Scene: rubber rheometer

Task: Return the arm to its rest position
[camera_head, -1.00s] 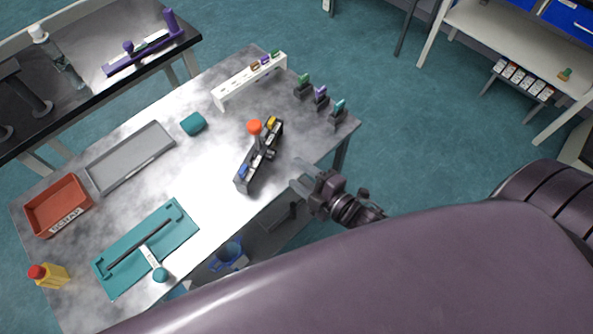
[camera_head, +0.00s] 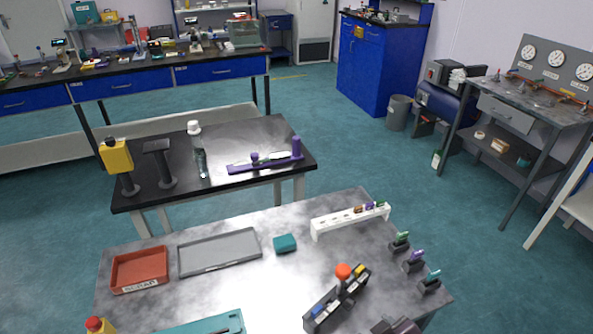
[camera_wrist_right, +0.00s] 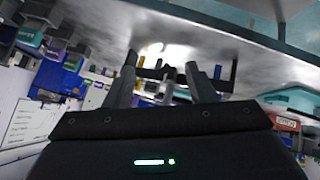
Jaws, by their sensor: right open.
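My right gripper (camera_wrist_right: 162,75) is open in the right wrist view, with its two fingers apart and nothing seen between them. In the head view only a dark part of what looks like this gripper (camera_head: 396,326) shows at the bottom edge, beside the front of the grey work table (camera_head: 222,291). It appears close to the dark holder with the orange knob (camera_head: 343,271), with no clear contact. The rest of my right arm is out of the head view. My left gripper is not in view.
A white rack (camera_head: 348,219), small dark stands (camera_head: 414,264), a grey tray (camera_head: 219,252), a red bin (camera_head: 139,270) and a teal block (camera_head: 285,243) are on the table. A black-topped table (camera_head: 220,140) stands behind it. Open floor lies to the right.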

